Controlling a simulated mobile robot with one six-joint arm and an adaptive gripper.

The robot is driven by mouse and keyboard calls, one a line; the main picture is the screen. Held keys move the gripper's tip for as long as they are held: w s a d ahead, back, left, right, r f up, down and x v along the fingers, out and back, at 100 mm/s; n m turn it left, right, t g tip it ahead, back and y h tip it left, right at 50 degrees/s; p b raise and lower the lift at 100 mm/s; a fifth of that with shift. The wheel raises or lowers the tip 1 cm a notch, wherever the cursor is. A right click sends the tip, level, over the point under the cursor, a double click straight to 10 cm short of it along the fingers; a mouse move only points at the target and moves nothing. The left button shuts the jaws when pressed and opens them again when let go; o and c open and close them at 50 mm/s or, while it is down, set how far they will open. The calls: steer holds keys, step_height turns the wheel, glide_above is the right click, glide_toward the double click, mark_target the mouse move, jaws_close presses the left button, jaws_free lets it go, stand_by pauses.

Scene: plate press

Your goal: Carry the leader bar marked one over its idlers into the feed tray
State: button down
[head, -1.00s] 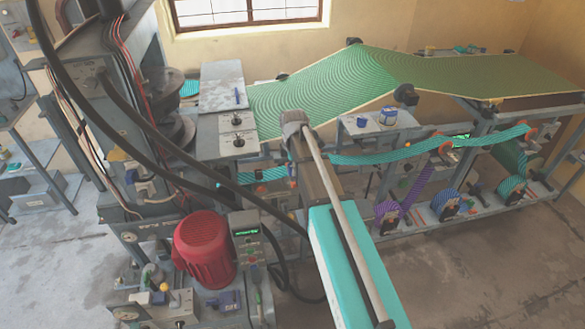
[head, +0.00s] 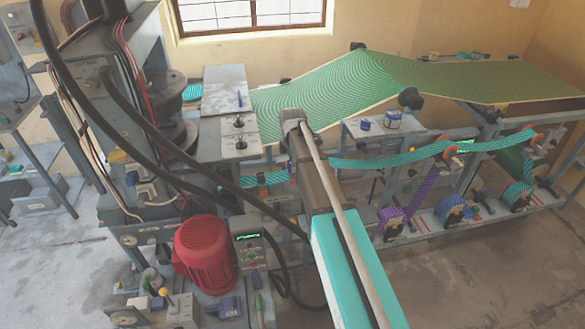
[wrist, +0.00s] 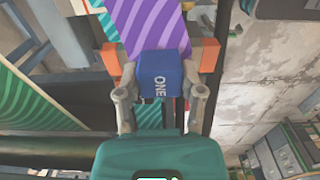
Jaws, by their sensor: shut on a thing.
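In the wrist view, my gripper (wrist: 161,88) is shut on the blue leader bar (wrist: 160,66), with a finger on each side. White letters on the bar read ONE. A purple striped web (wrist: 150,22) runs from the bar's far side. Orange blocks (wrist: 112,60) lie to both sides of the bar, just beyond the fingers; I cannot tell whether they touch it. In the head view, my arm hides the gripper and bar. A purple web (head: 421,192) rises there from a low roll (head: 391,220) towards the idlers. I cannot pick out the feed tray with certainty.
A teal striped web (head: 385,159) runs across the frame past orange-ended idlers (head: 450,149). A wide green sheet (head: 330,88) spans above. A red motor (head: 205,253) and black hoses (head: 240,200) are left of my arm. Bare floor (head: 470,285) lies at the lower right.

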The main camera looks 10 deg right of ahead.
steer(key=shift+w+f+b, duration=0.2)
steer(key=shift+w+f, duration=0.05)
steer(key=shift+w, duration=0.35)
steer(key=shift+w+f+b, duration=0.25)
steer(key=shift+w, duration=0.35)
steer(key=shift+w+f+b, duration=0.2)
steer(key=shift+w+f, duration=0.05)
steer(key=shift+w, duration=0.35)
steer(key=shift+w+f, duration=0.1)
steer(key=shift+f, duration=0.15)
steer(key=shift+f+b, duration=2.5)
steer(key=shift+b, duration=0.3)
steer(key=shift+c, duration=0.6)
jaws_free()
